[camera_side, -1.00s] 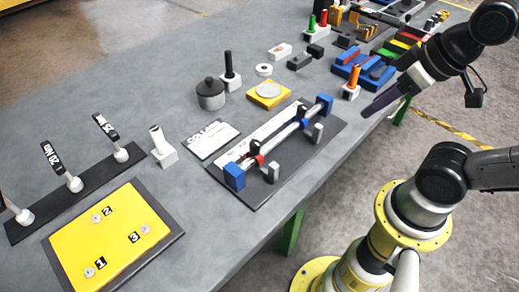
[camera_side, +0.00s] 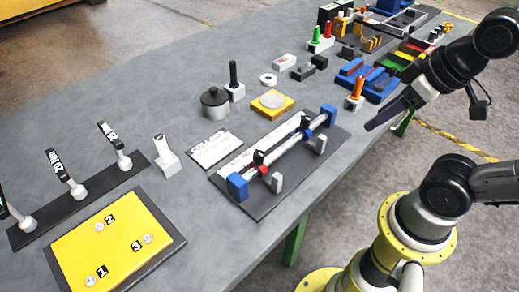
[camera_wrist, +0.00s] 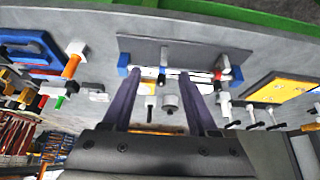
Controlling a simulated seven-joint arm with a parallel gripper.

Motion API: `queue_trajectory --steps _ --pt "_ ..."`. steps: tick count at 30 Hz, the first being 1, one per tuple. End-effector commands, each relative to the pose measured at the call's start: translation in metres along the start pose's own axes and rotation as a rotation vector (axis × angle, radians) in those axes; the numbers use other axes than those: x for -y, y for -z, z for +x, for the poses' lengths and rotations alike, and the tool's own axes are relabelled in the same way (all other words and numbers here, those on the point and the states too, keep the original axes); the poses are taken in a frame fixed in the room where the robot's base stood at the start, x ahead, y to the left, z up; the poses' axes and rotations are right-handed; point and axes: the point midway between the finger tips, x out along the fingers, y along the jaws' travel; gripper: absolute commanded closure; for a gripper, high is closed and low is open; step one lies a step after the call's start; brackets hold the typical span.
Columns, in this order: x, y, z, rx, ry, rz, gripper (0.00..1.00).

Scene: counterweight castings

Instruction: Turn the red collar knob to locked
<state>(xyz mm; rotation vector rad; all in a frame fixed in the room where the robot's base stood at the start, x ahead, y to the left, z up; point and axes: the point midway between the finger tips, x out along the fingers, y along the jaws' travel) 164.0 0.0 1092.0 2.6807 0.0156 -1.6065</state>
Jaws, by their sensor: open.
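The red collar (camera_side: 259,157) sits around a pale rod (camera_side: 285,148) towards its left end in the side view, with a dark knob on it. A blue collar (camera_side: 307,134) sits farther right on the same rod. The rod runs between two blue end blocks (camera_side: 237,187) on a dark base plate (camera_side: 338,142). In the wrist view the red collar (camera_wrist: 218,76) shows small near the right fingertip. My gripper (camera_side: 369,125) is open and empty, off to the right of the fixture and apart from it. In the wrist view my gripper (camera_wrist: 158,73) has its purple fingers spread. The knob's setting is too small to tell.
Grey stop posts (camera_side: 276,182) stand beside the rod. A white label card (camera_side: 215,149) lies left of the fixture. An orange-handled peg (camera_side: 356,92) and blue trays (camera_side: 381,85) stand near my gripper. A yellow numbered plate (camera_side: 110,240) lies at front left.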

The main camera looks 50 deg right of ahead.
Motion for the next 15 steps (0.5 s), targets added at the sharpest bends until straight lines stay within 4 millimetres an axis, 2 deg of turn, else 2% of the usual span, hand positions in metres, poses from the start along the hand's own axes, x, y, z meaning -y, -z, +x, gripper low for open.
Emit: queue_trajectory --steps 4,7,11,15 --pt "0.000 -0.004 -0.003 0.025 0.002 -0.144 0.41" --pt "0.000 0.008 -0.017 0.034 0.007 -0.321 0.41" --pt "0.006 0.038 -0.034 0.079 0.043 -0.617 0.41" --pt "0.024 0.082 -0.043 0.140 0.123 -0.984 0.41"
